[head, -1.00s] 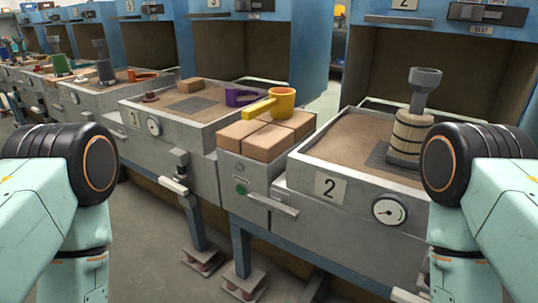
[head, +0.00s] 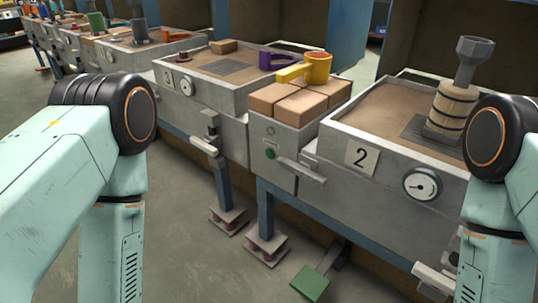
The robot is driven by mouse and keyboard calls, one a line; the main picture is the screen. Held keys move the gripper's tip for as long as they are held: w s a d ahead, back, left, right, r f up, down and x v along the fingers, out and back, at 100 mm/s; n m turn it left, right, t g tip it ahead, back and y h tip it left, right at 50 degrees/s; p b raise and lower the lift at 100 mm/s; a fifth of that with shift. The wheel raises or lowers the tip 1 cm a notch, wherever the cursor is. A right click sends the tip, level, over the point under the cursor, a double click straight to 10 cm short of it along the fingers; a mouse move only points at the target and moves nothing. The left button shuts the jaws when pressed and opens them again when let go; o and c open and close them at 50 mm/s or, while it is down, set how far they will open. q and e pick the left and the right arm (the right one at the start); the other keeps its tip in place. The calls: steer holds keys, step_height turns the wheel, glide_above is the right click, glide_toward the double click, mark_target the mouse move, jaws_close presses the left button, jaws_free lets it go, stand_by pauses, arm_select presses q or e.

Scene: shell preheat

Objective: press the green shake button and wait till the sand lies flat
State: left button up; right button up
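A small round green button (head: 270,154) sits on the front of the grey block between the station 3 box and the station 2 box. The station 2 sandbox (head: 335,130) holds brown sand (head: 392,112); the visible part looks mostly level. A wooden banded barrel (head: 451,108) with a grey funnel-like top (head: 472,58) stands upright on a dark grate (head: 415,134) in that sand. The station 3 box (head: 213,108) also holds sand. Both my arms show, but neither gripper is in view. My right arm hides part of the station 2 box's right side.
Pale bricks (head: 296,102) with a yellow ladle-like cup (head: 316,68) top the middle block. A purple tool (head: 280,60) lies behind. A green pedal (head: 311,283) is near the floor. Open floor lies at lower left.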

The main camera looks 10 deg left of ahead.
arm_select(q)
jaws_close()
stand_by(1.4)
